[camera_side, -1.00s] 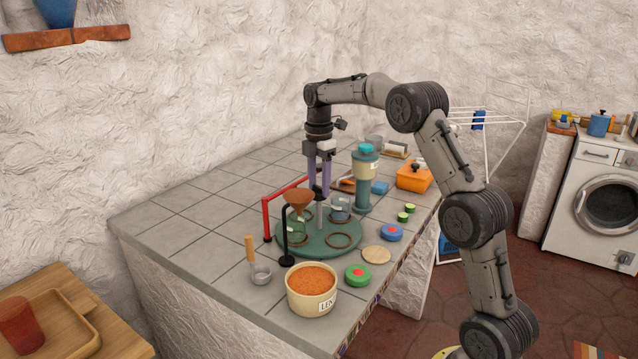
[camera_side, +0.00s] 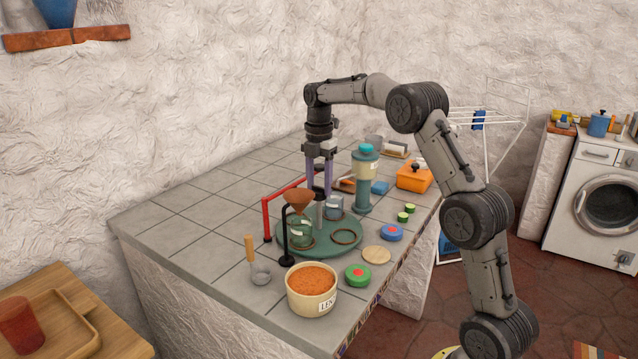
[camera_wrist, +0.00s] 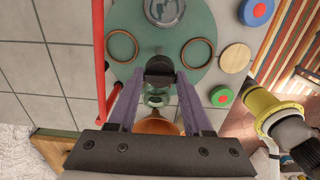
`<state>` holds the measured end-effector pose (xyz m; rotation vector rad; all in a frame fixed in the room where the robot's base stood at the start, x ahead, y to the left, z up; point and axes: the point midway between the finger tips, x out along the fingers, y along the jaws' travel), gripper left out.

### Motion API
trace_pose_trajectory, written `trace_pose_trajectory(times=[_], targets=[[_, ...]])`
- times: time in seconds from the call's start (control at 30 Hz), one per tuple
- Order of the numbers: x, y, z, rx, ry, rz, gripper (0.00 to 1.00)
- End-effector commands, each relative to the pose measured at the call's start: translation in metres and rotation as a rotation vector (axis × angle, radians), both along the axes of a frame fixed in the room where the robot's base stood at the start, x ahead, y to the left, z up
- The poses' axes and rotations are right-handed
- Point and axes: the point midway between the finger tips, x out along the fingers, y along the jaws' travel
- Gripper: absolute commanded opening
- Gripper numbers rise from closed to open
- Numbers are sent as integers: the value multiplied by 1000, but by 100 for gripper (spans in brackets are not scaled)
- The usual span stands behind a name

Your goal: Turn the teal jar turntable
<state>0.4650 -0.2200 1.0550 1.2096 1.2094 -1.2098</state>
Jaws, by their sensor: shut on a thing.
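The teal turntable (camera_side: 330,247) lies on the tiled counter, a round disc with a central post topped by a black knob (camera_wrist: 159,68). My gripper (camera_side: 319,188) points straight down over its middle, its purple fingers shut on the knob. One glass jar (camera_side: 301,232) stands on the disc under the brown funnel (camera_side: 298,201). Another glass jar (camera_side: 334,207) stands on the far side, and shows at the top of the wrist view (camera_wrist: 163,12). Two rings on the disc, a left ring (camera_wrist: 123,45) and a right ring (camera_wrist: 197,53), are empty. The funnel hides part of the near jar.
A red rail (camera_side: 267,218) and black funnel stand (camera_side: 286,245) flank the disc. A tub of orange lentils (camera_side: 311,290), scoop (camera_side: 261,273), green lid (camera_side: 358,275), wooden disc (camera_side: 376,254), blue lid (camera_side: 392,232) and tall teal dispenser (camera_side: 364,185) stand nearby. The left counter is clear.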

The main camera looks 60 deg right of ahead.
Motion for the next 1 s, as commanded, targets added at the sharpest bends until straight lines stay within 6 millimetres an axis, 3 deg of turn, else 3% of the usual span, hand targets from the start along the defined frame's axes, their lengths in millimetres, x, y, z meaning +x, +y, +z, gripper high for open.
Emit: trace_pose_trajectory(times=[0.33,0.37,0.43,0.77,1.0], targets=[[1,0,2,-1,-5,1,0],[1,0,2,-1,-5,1,52],[1,0,2,-1,-5,1,62],[0,0,3,-1,-2,1,62],[1,-1,33,-3,-6,1,62]])
